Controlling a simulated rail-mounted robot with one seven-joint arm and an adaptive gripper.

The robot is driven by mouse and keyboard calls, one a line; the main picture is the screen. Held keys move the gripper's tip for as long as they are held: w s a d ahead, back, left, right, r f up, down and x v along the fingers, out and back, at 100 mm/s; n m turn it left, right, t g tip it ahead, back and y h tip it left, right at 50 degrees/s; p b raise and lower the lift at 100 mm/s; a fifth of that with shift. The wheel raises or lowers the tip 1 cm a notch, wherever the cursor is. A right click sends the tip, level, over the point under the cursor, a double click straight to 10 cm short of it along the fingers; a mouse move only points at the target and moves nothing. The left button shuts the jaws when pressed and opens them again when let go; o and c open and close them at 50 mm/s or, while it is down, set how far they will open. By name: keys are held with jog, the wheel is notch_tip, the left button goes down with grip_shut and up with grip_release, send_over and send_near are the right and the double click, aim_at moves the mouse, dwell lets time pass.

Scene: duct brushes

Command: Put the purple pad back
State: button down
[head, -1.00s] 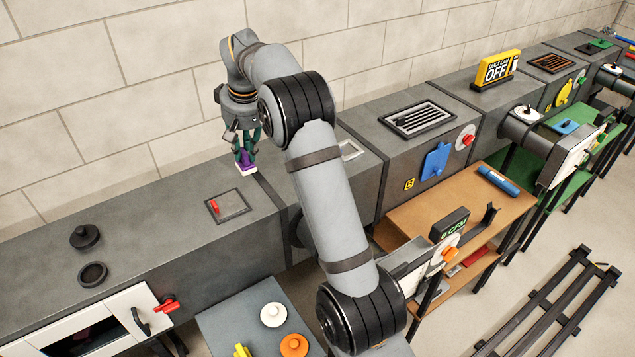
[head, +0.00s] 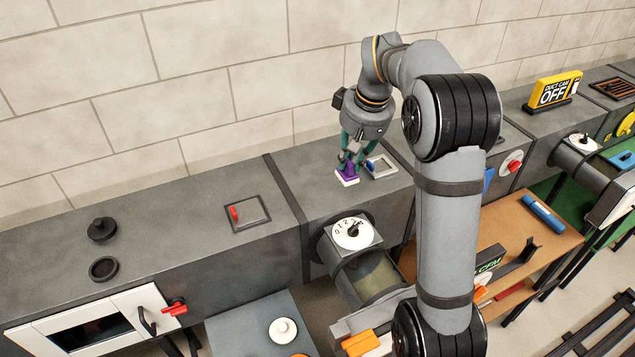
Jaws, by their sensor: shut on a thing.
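The purple pad (head: 347,172) has a purple upper part and a white underside. My gripper (head: 347,160) points down and is shut on the pad's purple part. The pad is over the top of the grey duct, just left of a small light-framed square opening (head: 381,166). A small blue thing shows at that opening's left edge. I cannot tell whether the pad's white underside touches the duct top.
A square hatch with a red handle (head: 247,212) lies to the left on the duct top. A black knob (head: 102,229) and a black ring (head: 104,269) are farther left. A white numbered dial (head: 353,233) is in front. Duct top between hatch and knob is clear.

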jog(key=w+a+f+p, duration=0.1)
jog(key=a+f, duration=0.1)
jog(key=f, duration=0.1)
jog(key=w+a+f+p, duration=0.1)
jog(key=a+f, duration=0.2)
jog(key=w+a+f+p, duration=0.1)
jog(key=w+a+f, duration=0.1)
jog(key=a+f, duration=0.1)
jog(key=shift+a+f+p, duration=0.2)
jog(key=shift+f+p, duration=0.1)
jog(key=shift+p, duration=0.05)
jog(key=shift+f+b, duration=0.2)
jog(key=shift+b, duration=0.1)
jog(key=c, duration=1.6)
grip_release()
